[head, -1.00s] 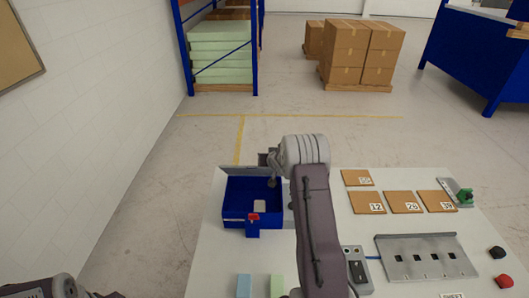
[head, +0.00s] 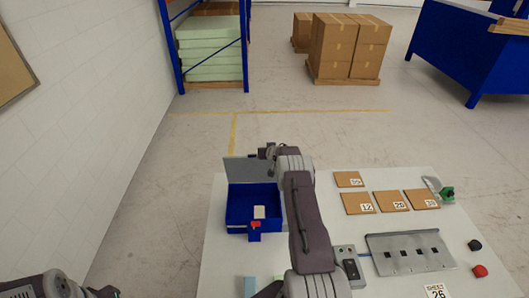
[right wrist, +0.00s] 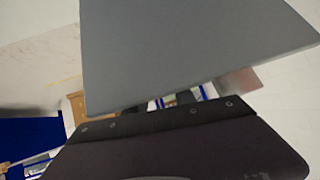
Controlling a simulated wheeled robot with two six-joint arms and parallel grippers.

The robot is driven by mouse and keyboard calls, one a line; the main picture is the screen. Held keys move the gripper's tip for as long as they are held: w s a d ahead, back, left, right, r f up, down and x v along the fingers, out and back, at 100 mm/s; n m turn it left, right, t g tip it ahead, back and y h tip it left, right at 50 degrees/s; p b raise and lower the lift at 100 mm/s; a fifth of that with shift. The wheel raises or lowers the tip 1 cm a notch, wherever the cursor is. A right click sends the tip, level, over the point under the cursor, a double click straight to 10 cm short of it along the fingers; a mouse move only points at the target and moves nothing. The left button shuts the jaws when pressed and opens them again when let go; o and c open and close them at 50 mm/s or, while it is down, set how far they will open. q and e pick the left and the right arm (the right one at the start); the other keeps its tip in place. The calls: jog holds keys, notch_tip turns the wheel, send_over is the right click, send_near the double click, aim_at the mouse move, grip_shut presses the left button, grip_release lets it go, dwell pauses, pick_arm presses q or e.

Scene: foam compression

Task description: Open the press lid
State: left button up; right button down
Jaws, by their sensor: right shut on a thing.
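The press is a blue open-topped box (head: 236,212) on the left part of the white table. Its grey lid (head: 243,171) stands raised at the back edge, with its flat inner face towards me. The lid fills the upper part of the right wrist view (right wrist: 195,50). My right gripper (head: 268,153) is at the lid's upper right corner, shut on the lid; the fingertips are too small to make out. A red part (head: 254,224) sits at the front of the box, and a pale block (head: 259,212) shows inside.
Several brown numbered sheets (head: 358,203) lie to the right on the table (head: 215,260). A grey slotted plate (head: 410,252), a switch box (head: 349,262) and red and black buttons (head: 480,271) are also there.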

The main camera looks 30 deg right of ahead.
jog(key=shift+s+f, duration=0.1)
jog(key=shift+f, duration=0.2)
jog(key=c, duration=1.1)
grip_release()
jog(key=shift+o, duration=0.2)
jog(key=shift+d+f, duration=0.1)
jog(key=shift+f, duration=0.05)
jog(key=shift+s+r+b, duration=0.55)
jog(key=shift+r+b, duration=0.05)
jog(key=shift+b, duration=0.05)
jog(key=b+v, duration=0.2)
jog(key=v, duration=0.3)
jog(key=shift+s+r+b, duration=0.2)
jog(key=shift+r+b, duration=0.1)
jog(key=shift+b, duration=0.1)
jog(key=shift+v, duration=0.95)
jog(key=shift+w, duration=0.1)
